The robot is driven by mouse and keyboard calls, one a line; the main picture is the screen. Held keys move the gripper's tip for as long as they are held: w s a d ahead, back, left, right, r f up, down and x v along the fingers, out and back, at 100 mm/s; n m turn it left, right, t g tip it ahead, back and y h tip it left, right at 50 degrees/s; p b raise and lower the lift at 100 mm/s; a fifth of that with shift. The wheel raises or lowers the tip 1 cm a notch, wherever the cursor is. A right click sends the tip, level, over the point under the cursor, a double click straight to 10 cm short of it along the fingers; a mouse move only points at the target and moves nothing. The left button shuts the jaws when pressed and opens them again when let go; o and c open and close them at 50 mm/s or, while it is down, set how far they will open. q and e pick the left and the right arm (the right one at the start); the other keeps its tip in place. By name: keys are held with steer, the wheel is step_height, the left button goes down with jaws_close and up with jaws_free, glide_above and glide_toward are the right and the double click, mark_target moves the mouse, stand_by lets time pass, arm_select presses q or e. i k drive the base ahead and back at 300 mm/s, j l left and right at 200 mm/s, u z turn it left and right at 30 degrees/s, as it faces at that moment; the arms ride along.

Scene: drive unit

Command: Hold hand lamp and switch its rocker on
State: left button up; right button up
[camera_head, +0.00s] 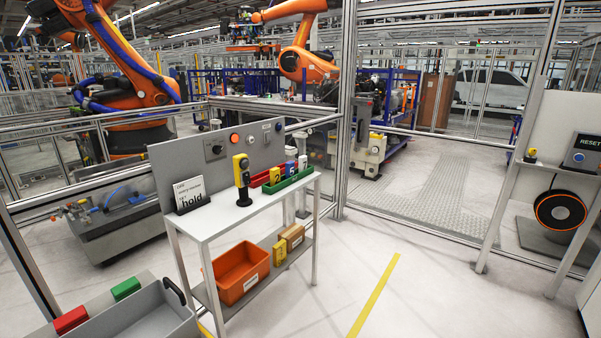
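An upright yellow and black device (241,172), which looks like the hand lamp, stands on a black foot on the white table (222,219). It is left of the green bin and in front of the grey panel. Its rocker is too small to make out, and I cannot tell whether it is lit. Neither of my grippers is in view, and nothing touches the device.
The grey panel (215,165) with knobs and buttons stands behind the table top. A sign (189,193) reading "hold" and a green bin (291,180) with numbered blocks flank the device. An orange bin (240,271) sits on the lower shelf. Floor to the right is clear.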

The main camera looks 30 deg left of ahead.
mark_target(247, 179)
steer(key=i+u, duration=0.25)
steer(key=i, duration=0.15)
steer(key=i+l+u, duration=0.25)
steer(key=i, duration=0.15)
steer(key=i+l+u, duration=0.2)
steer(key=i, duration=0.25)
steer(key=i+u, duration=0.65)
steer(key=u, duration=0.2)
steer(key=i+l+u, duration=0.2)
steer(key=u, duration=0.2)
steer(key=i+l+u, duration=0.25)
steer(key=u, duration=0.2)
steer(key=i+l+u, duration=0.4)
steer(key=k, duration=0.1)
